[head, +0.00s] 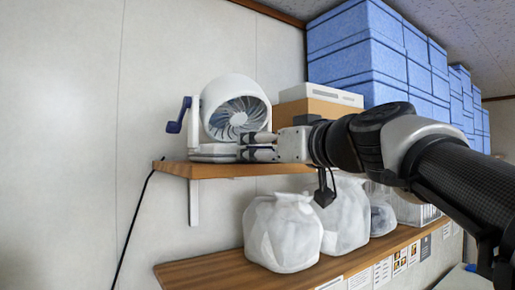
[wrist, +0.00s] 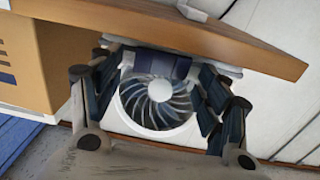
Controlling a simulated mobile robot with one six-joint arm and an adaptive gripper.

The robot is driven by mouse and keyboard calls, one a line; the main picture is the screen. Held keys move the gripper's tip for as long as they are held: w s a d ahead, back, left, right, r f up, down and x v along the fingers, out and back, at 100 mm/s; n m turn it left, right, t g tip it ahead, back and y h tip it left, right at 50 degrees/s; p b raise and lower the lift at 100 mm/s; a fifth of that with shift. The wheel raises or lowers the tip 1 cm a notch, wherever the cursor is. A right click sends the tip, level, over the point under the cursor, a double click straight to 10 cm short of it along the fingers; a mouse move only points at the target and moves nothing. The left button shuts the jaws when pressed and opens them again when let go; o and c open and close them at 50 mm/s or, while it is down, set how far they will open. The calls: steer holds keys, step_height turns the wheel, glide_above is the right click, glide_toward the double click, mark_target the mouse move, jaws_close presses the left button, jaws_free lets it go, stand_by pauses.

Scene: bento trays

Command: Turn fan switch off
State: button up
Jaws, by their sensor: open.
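The wrist view appears upside down; there the fan (wrist: 160,102) shows between the open fingers of my gripper (wrist: 161,72). A dark blue part (wrist: 167,65) at the fan's base lies between the fingertips. I cannot tell whether the fingers touch it. I cannot make out the switch or its position.
The upper shelf (head: 232,170) also holds a brown box with a white device (head: 320,95) on top, right of the fan. Blue boxes (head: 370,45) are stacked behind. White bags (head: 283,232) sit on the lower shelf (head: 215,268).

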steer(key=v, duration=1.2)
stand_by(0.3)
